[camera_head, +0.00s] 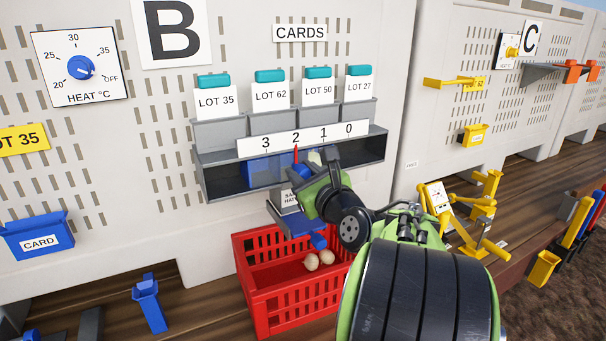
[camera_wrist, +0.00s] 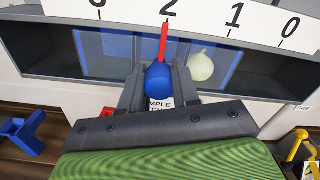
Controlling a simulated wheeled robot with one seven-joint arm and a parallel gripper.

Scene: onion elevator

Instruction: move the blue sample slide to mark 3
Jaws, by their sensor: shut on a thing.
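The blue sample slide (camera_head: 262,170) sits in the grey housing under the white scale (camera_head: 312,138) marked 3, 2, 1, 0. It shows in the wrist view as a blue panel (camera_wrist: 103,50). Its red pointer (camera_wrist: 163,42) stands at mark 2. My gripper (camera_head: 312,179) is shut on the slide's blue knob (camera_wrist: 158,79), with a finger on each side in the wrist view. Mark 3 (camera_head: 266,143) lies left of the pointer. My gripper hides part of the slide in the head view.
A pale onion (camera_wrist: 200,67) shows in the housing, right of the knob. A blue chute (camera_head: 297,222) lies below my gripper, over a red crate (camera_head: 262,290) holding onions (camera_head: 319,259). Several grey card holders (camera_head: 220,133) stand above the scale.

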